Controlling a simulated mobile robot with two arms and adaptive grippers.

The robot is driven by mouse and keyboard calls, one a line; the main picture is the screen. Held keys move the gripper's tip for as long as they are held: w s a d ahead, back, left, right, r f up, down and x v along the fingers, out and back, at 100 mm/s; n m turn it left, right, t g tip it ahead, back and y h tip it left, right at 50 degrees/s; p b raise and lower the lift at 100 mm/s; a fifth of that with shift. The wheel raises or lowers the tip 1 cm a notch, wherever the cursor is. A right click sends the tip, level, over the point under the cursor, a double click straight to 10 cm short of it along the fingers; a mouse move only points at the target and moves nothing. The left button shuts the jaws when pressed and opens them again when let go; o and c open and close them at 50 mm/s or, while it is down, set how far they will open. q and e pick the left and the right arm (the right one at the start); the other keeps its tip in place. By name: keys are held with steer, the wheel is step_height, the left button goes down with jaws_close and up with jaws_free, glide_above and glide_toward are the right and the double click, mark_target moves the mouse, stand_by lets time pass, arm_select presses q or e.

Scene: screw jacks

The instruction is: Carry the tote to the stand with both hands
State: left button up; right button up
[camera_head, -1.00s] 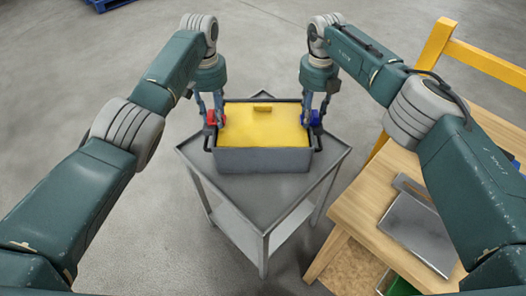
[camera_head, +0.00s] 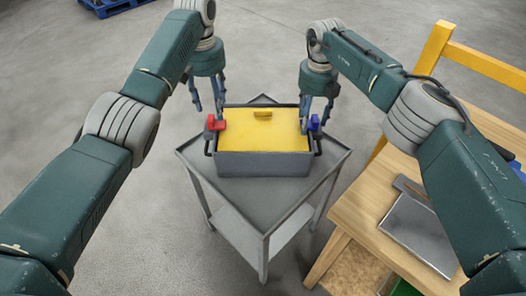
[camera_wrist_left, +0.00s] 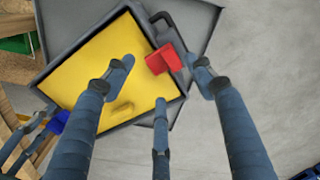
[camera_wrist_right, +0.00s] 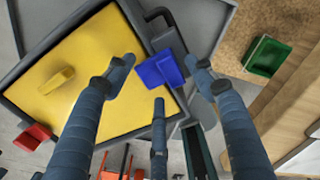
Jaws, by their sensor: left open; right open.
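The tote (camera_head: 262,165) is a grey box with a yellow lid (camera_head: 262,133), sitting level on the grey metal stand (camera_head: 262,190). It has dark side handles, with a red block (camera_head: 215,123) at the left one and a blue block (camera_head: 313,123) at the right one. My left gripper (camera_head: 207,107) is open and empty, above and slightly left of the red block. In the left wrist view the red block (camera_wrist_left: 165,60) shows below its spread fingers. My right gripper (camera_head: 317,114) is open above the blue block, which the right wrist view (camera_wrist_right: 160,70) shows below its fingers.
A wooden bench (camera_head: 360,215) stands close on the right, with a metal plate (camera_head: 420,235) on it and a yellow rail (camera_head: 480,62) behind. A green bin (camera_wrist_right: 267,56) shows in the right wrist view. A blue pallet (camera_head: 112,6) lies far back left. Floor left of the stand is clear.

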arm_select(q)
step_height(320, 180, up, 6)
arm_select(e)
step_height(320, 180, up, 12)
stand_by(0.5)
arm_select(q)
steer(key=shift+r, duration=0.1)
stand_by(0.3)
